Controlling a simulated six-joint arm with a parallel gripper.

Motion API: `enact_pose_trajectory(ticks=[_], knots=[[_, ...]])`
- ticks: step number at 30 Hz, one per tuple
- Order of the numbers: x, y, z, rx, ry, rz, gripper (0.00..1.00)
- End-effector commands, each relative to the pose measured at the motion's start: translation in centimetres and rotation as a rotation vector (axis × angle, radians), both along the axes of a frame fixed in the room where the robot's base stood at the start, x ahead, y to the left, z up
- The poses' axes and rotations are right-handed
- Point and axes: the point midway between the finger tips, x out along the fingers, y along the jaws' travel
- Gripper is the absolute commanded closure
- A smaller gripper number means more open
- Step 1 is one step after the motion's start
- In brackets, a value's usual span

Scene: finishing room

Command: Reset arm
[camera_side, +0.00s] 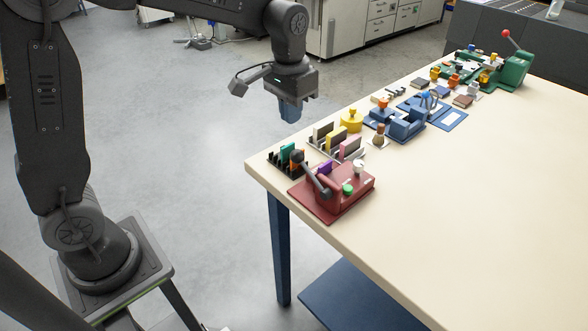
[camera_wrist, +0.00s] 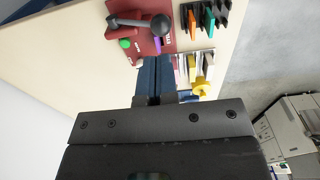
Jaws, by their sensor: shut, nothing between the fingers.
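My gripper (camera_side: 290,109) hangs from my arm at the upper middle of the side view, above the floor just off the table's left edge. Its blue fingers point down and are shut with nothing between them. In the wrist view the fingers (camera_wrist: 157,62) are together, seen in front of the table and its items. My gripper appears apart from every object on the table.
The cream table (camera_side: 480,190) carries a red lever device (camera_side: 335,196), a black rack (camera_side: 287,161), a yellow round item (camera_side: 351,121), blue fixtures (camera_side: 407,123) and a green lever device (camera_side: 513,68) along its left edge. Its right part is clear. Cabinets (camera_side: 385,22) stand behind.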

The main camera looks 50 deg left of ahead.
Motion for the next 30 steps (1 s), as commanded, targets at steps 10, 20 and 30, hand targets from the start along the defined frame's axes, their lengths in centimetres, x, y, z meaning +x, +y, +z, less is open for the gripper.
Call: enact_pose_trajectory(ticks=[10, 20, 30], knots=[[-11.0, 0.5, 5.2, -0.002, -0.236, 0.001, 1.00], [-19.3, 0.8, 4.3, 0.000, -0.420, 0.000, 1.00], [-20.6, 0.8, 3.6, 0.001, -0.454, 0.000, 1.00]])
